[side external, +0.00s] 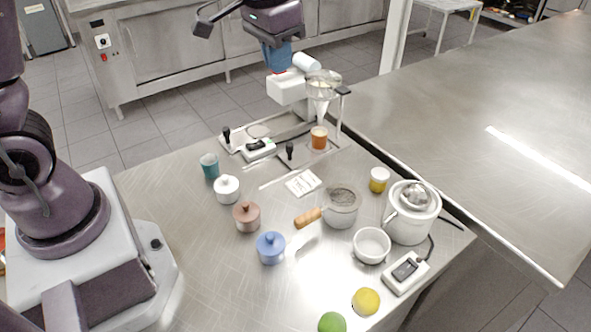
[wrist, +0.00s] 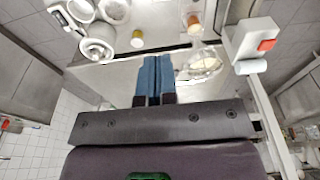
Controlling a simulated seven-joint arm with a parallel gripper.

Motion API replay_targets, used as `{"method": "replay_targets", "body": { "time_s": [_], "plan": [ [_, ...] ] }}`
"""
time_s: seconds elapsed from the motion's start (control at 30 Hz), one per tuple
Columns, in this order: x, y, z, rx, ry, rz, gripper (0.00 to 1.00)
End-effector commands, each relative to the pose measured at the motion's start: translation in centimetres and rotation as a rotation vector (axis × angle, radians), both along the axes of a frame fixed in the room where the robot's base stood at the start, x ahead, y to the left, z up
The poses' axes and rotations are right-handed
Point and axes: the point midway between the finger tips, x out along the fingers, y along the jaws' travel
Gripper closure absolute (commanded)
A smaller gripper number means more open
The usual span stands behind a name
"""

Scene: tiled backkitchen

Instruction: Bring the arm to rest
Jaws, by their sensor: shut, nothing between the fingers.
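My gripper (side external: 280,68) is raised above the far side of the steel worktop (side external: 160,195), beside a white box-shaped device (side external: 287,88). Its two blue fingers are pressed together with nothing between them; they also show shut in the wrist view (wrist: 155,62). In the side view the fingertips end just behind the device, and I cannot tell the exact gap. In the wrist view the device (wrist: 258,38), with a red patch, is to the right of the fingers and apart from them.
A glass funnel on a stand (side external: 323,85) is close to the gripper, above an amber jar (side external: 319,138). Another steel counter (side external: 470,100) is at right.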

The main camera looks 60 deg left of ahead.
Motion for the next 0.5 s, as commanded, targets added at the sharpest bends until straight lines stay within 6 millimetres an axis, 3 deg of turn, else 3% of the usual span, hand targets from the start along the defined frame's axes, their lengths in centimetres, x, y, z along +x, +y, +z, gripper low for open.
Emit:
{"method": "replay_targets", "body": {
  "time_s": [0.1,0.3,0.5],
  "plan": [
    [-5.0,-0.2,2.0,0.001,-0.047,0.001,1.00],
    [-12.4,-0.4,3.5,0.001,-0.139,0.001,1.00],
    [-17.0,-0.6,3.9,-0.002,-0.245,-0.003,1.00]
  ]
}}
